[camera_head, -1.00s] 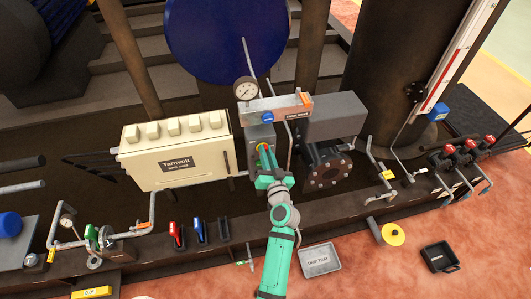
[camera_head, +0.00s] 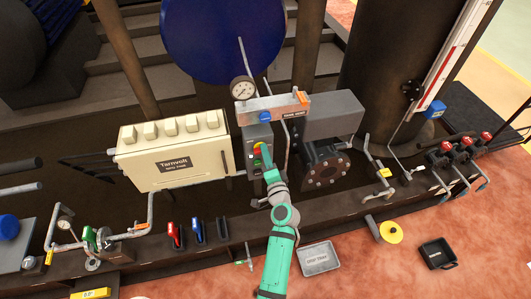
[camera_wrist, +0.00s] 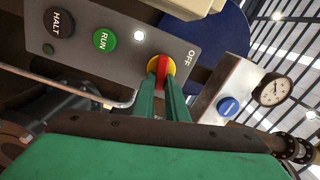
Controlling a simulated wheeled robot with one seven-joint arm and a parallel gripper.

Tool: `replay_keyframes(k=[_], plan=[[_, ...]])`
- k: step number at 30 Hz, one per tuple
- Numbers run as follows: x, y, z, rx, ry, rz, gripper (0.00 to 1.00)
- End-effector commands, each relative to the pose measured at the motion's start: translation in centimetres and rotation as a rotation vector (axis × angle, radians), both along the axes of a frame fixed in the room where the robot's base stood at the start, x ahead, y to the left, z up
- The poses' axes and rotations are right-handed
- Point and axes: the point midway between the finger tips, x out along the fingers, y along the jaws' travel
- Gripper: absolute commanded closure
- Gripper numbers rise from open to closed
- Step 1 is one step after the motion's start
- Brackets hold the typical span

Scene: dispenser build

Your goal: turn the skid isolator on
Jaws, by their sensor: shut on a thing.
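The skid isolator is a round yellow switch with a red handle (camera_wrist: 161,68) on a grey control panel (camera_wrist: 128,15) in the wrist view. The word OFF is printed beside it. My gripper (camera_wrist: 163,82) has its two green fingers at the red handle, one on each side, and is shut on it. In the head view the grey control box (camera_head: 258,132) stands right of the cream cabinet, with my gripper (camera_head: 262,155) at its front. The handle's exact angle is partly hidden by the fingers.
A green RUN button (camera_wrist: 104,40) and a black HALT button (camera_wrist: 60,22) share the panel. A cream Tarnvolt cabinet (camera_head: 172,155) is close on the left. A grey bracket (camera_head: 272,108) with a gauge (camera_head: 242,88) is above, and a pipe flange (camera_head: 326,172) is to the right.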

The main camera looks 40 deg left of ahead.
Motion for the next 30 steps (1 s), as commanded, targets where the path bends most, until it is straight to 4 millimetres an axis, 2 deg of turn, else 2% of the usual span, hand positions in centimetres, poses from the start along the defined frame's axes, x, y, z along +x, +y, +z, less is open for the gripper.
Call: replay_keyframes(k=[12, 29, 30], plan=[[-0.19, 0.07, -0.55, 0.13, 0.16, 0.003, 1.0], [-0.22, 0.11, -0.61, 0.151, 0.184, 0.005, 1.0], [-0.22, 0.11, -0.61, 0.151, 0.184, 0.005, 0.85]])
